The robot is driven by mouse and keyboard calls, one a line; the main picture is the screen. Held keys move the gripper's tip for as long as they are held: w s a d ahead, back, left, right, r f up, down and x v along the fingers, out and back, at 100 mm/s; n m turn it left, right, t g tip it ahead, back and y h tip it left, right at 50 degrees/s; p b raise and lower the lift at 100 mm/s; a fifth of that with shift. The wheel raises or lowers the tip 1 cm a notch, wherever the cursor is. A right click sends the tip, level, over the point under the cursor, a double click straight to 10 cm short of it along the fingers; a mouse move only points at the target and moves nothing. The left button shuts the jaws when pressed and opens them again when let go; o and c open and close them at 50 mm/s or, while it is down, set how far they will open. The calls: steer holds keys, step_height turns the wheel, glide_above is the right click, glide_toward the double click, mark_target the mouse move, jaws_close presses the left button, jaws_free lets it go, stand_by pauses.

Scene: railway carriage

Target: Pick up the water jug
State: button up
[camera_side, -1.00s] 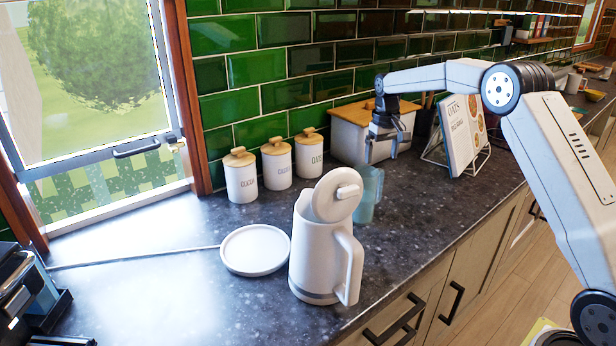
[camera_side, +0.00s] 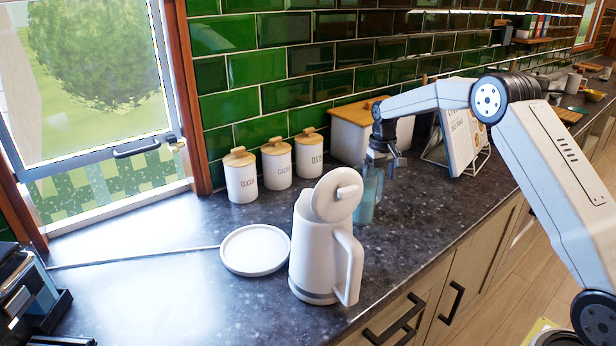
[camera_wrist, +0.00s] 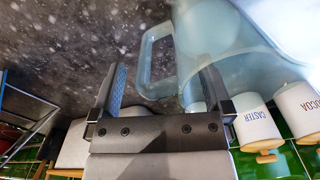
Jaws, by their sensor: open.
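The water jug (camera_side: 369,196) is a translucent blue-teal jug standing on the dark counter, partly hidden behind the white kettle in the side view. In the wrist view the jug (camera_wrist: 215,45) fills the upper right, with its handle (camera_wrist: 150,62) reaching toward the left. My gripper (camera_side: 390,166) is beside the jug on its right, near its upper part. In the wrist view my gripper (camera_wrist: 160,85) is open, with its two fingers apart and the handle showing beyond and between them. I cannot tell whether a finger touches the jug.
A white kettle (camera_side: 315,262) with its lid up stands in front, beside a round white base (camera_side: 255,250). Canisters (camera_side: 240,178) and a white bread bin (camera_side: 350,138) line the green wall. A cookbook on a stand (camera_side: 460,140) is at the right. The counter's front edge is clear.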

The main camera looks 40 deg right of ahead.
steer(key=shift+f, duration=0.6)
